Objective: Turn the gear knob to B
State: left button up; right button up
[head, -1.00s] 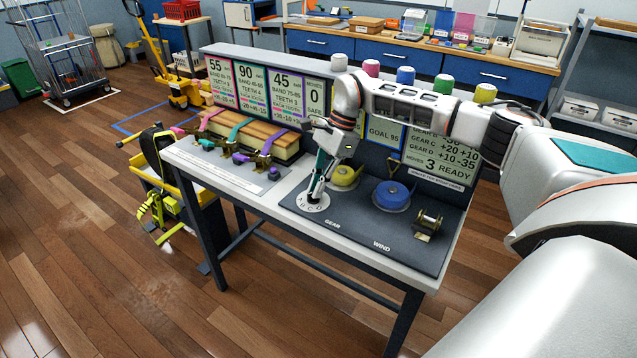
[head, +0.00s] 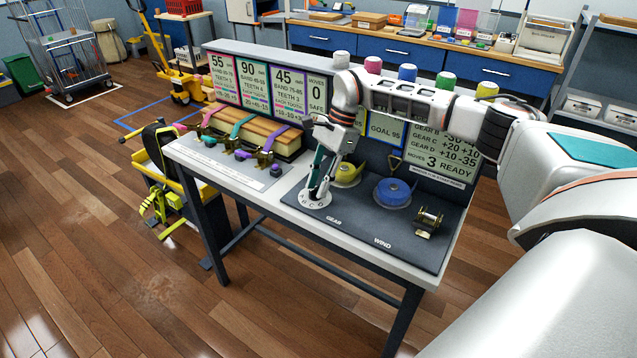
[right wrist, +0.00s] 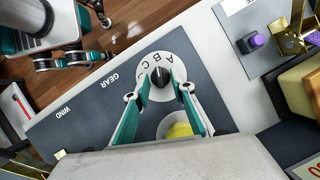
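The gear knob (right wrist: 160,77) is black and stands on a round white dial (right wrist: 176,62) lettered A, B, C, D. In the head view the dial (head: 315,203) is at the left of the dark panel, by the word GEAR. My right gripper (head: 319,194) reaches down onto it from above. In the right wrist view its two teal fingers (right wrist: 161,80) flank the knob and close on its sides. Which letter the knob points to is hard to make out; D is hidden there. My left gripper (right wrist: 106,40) shows at the upper left of the wrist view, fingers apart and empty.
On the panel, a yellow spool (head: 347,175) stands just behind the dial, a blue spool (head: 393,193) to its right and a brass winder (head: 429,222) near the right edge. Strapped wooden blocks (head: 262,135) are on the left. Display boards (head: 385,130) stand behind.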

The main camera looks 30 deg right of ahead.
jog(key=shift+r, duration=0.1)
jog(key=v, duration=1.1)
jog(key=shift+d+r, duration=0.15)
jog(key=shift+r, duration=0.25)
